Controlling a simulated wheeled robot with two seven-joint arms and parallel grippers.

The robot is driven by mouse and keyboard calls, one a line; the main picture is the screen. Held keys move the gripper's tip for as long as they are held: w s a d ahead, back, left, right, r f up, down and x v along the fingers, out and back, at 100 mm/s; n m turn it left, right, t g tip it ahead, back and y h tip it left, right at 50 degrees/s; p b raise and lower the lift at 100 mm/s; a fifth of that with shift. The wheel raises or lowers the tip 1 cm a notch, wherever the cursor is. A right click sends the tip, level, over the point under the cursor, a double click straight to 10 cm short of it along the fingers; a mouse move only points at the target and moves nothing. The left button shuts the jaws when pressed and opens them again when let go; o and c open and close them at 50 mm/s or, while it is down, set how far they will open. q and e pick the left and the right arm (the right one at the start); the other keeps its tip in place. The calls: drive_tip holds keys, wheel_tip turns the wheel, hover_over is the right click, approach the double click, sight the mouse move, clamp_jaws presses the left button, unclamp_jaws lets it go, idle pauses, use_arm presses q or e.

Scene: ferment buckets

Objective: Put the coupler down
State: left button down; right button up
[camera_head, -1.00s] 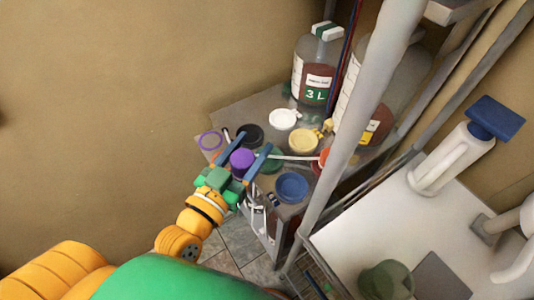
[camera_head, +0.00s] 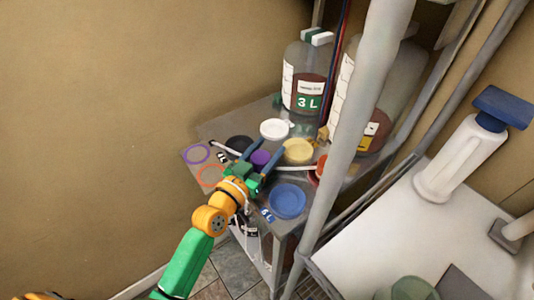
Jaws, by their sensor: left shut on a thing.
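The purple round piece (camera_head: 261,158), which I take to be the coupler, sits between the two blue fingers of my left gripper (camera_head: 263,155). The gripper is shut on it, low over the middle of the grey shelf top (camera_head: 228,124). I cannot tell whether the piece touches the surface. A black round piece (camera_head: 238,143) is just left of the fingers. A purple ring (camera_head: 197,154) and an orange ring (camera_head: 210,175) mark the shelf's left part. My right gripper is not in view.
A white lid (camera_head: 274,129), a yellow lid (camera_head: 298,150) and a blue lid (camera_head: 287,201) surround the gripper. A 3 L bottle (camera_head: 308,80) stands behind. A grey post (camera_head: 352,130) rises at the right.

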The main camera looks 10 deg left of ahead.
use_arm(q)
drive_tip(key=shift+f, duration=0.2)
drive_tip(key=shift+f, duration=0.15)
drive_tip(key=shift+c, duration=0.8)
unclamp_jaws()
drive_tip(key=shift+r, duration=0.2)
drive_tip(key=b+v, duration=0.1)
drive_tip(key=v, duration=1.1)
